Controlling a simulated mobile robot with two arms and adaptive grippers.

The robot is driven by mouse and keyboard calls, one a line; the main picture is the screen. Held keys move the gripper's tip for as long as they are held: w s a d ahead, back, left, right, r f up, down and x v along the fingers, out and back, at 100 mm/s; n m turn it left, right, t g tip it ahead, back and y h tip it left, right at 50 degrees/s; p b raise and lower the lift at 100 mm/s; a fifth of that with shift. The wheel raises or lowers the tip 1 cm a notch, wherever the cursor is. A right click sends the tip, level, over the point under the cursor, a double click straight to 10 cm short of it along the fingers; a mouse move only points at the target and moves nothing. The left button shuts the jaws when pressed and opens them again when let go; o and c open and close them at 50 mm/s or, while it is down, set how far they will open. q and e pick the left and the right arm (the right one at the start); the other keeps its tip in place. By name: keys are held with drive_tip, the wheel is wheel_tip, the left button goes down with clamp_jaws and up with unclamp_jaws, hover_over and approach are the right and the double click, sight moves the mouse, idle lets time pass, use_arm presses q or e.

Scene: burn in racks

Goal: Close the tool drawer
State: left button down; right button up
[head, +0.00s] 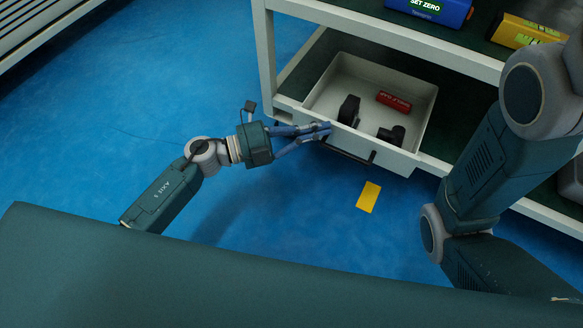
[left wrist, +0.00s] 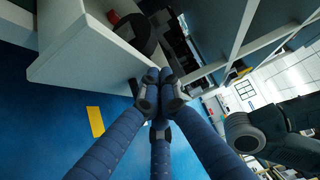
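The tool drawer (head: 400,153) is a white open-topped box pulled out from under the workbench, seen right of centre in the head view. It also fills the upper left of the left wrist view (left wrist: 85,58). A dark bar handle (head: 348,152) runs along its front. Inside lie a red item (head: 394,101) and two black items (head: 348,110), (head: 391,135). My left gripper (head: 328,129) is at the drawer front, near its left part. Its fingers are drawn together with nothing visible between the tips (left wrist: 160,78). Whether they touch the front is unclear. My right gripper is out of view.
The workbench's light frame (head: 267,60) stands left of the drawer. Blue and yellow boxes (head: 428,10), (head: 525,30) sit on its upper surface. A yellow marking (head: 368,196) lies on the blue floor, which is clear in front. My right arm covers the right side.

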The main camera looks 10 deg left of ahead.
use_arm(q)
drive_tip(key=w, duration=0.2)
drive_tip(key=w+d, duration=0.1)
drive_tip(key=w, duration=0.1)
drive_tip(key=w+d, duration=0.1)
drive_tip(key=w, duration=0.2)
drive_tip(key=shift+d+b, duration=0.15)
drive_tip(key=shift+b, duration=0.25)
drive_tip(key=shift+w, duration=0.1)
